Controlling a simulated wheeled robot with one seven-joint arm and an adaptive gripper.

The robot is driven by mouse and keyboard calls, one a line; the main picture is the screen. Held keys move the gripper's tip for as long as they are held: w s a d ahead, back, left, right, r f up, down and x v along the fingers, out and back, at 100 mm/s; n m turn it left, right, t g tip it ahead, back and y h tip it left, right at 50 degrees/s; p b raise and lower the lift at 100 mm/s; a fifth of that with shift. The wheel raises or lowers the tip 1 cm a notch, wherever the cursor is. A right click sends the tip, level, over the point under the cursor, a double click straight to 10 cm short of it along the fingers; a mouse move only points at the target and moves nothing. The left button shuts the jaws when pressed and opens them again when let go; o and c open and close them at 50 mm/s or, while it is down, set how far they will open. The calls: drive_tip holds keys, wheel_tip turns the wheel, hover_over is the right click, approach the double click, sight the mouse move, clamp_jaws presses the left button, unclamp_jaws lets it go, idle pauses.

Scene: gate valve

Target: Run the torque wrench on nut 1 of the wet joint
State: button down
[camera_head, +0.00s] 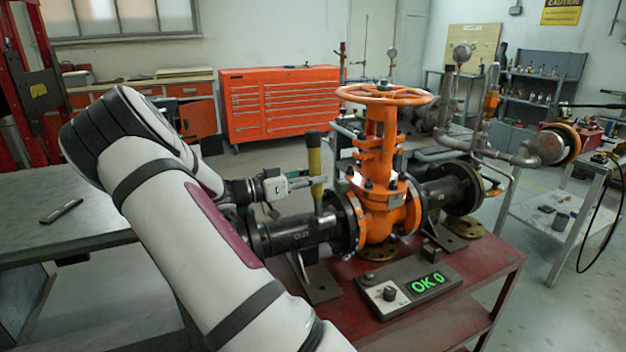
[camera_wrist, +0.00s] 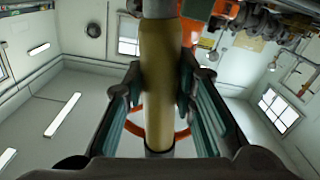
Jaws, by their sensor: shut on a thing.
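The torque wrench (camera_head: 315,165) has a yellow grip with dark ends and stands about upright over the black pipe, left of the valve. My gripper (camera_head: 303,183) reaches in from the left and is shut on the yellow grip. In the wrist view the grip (camera_wrist: 158,85) runs between my two fingers. The wrench's lower end is by the left flange joint (camera_head: 348,222); I cannot tell whether it sits on a nut. The orange gate valve (camera_head: 380,180) stands between two black pipe flanges. Which joint is wet and which nut is 1 cannot be told.
A grey box (camera_head: 410,291) with a knob and a green "OK 0" display lies on the red bench (camera_head: 470,275) in front of the valve. The orange handwheel (camera_head: 384,95) tops the valve. A steel table (camera_head: 90,225) stands at left with a small dark object (camera_head: 61,211).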

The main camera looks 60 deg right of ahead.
drive_tip(key=shift+s+d+r, duration=0.1)
drive_tip(key=shift+s+d, duration=0.05)
drive_tip(key=shift+d, duration=0.1)
drive_tip(key=shift+x, duration=1.1)
drive_tip(key=shift+s+d+b, duration=0.2)
drive_tip(key=shift+d+b, duration=0.1)
drive_tip(key=shift+b, duration=0.15)
idle(0.8)
drive_tip(key=shift+w+a, duration=0.1)
drive_tip(key=shift+a, duration=0.05)
idle(0.7)
drive_tip(key=shift+b+v, duration=0.4)
drive_tip(key=shift+v, duration=1.8)
drive_tip(key=shift+w, duration=0.1)
